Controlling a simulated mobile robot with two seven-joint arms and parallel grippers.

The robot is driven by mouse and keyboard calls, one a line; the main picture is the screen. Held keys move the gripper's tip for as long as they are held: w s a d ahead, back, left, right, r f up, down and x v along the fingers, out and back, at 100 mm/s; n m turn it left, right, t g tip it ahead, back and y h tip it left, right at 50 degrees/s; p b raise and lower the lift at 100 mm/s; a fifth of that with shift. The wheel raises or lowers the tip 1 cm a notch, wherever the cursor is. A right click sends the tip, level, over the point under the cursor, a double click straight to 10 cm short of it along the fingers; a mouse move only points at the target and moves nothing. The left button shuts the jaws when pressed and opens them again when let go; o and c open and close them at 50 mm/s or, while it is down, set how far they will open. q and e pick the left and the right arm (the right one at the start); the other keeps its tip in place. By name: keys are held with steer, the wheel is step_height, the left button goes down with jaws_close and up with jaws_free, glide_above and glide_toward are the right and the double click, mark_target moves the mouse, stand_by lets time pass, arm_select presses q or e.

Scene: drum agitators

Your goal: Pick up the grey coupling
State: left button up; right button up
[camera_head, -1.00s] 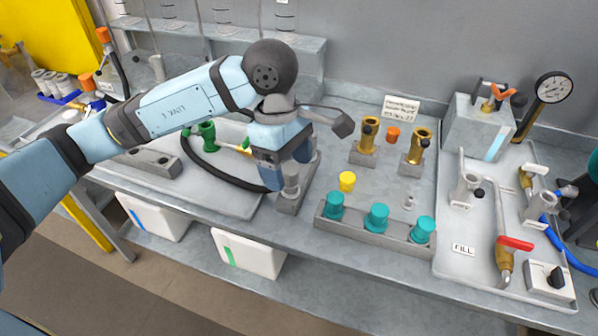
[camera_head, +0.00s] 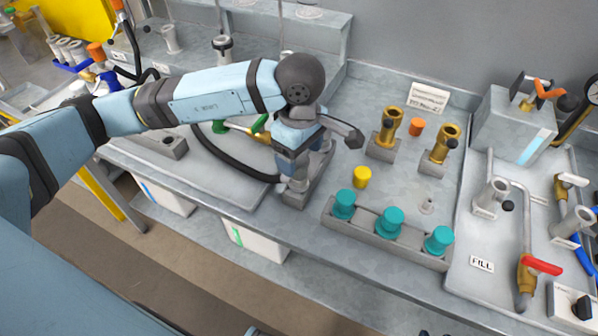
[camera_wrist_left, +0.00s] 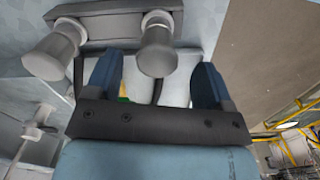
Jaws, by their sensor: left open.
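A grey coupling (camera_wrist_left: 157,50) stands on a grey block (camera_wrist_left: 110,25) in the left wrist view. A second grey coupling (camera_wrist_left: 55,52) stands on the same block to the left, outside the fingers. My left gripper (camera_wrist_left: 157,68) is open, with one finger on each side of the first coupling in that picture. Contact cannot be made out. In the head view my left gripper (camera_head: 292,168) is low over the grey block (camera_head: 318,180), and a grey coupling (camera_head: 298,184) shows just below the fingers. The arm hides the rest of the block. My right gripper is not in view.
A rack with teal couplings (camera_head: 391,222), a yellow piece (camera_head: 362,177) and brass fittings (camera_head: 389,125) stand to the right. A black hose (camera_head: 235,165) runs close on the left. Bare bench (camera_head: 335,265) lies in front.

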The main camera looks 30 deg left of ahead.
mark_target(300, 160)
arm_select(q)
step_height(300, 160, down, 5)
steer(key=shift+w+a+r, duration=0.1)
steer(key=c, duration=1.2)
steer(key=shift+c, duration=0.2)
steer(key=shift+r, duration=0.15)
step_height(300, 160, up, 20)
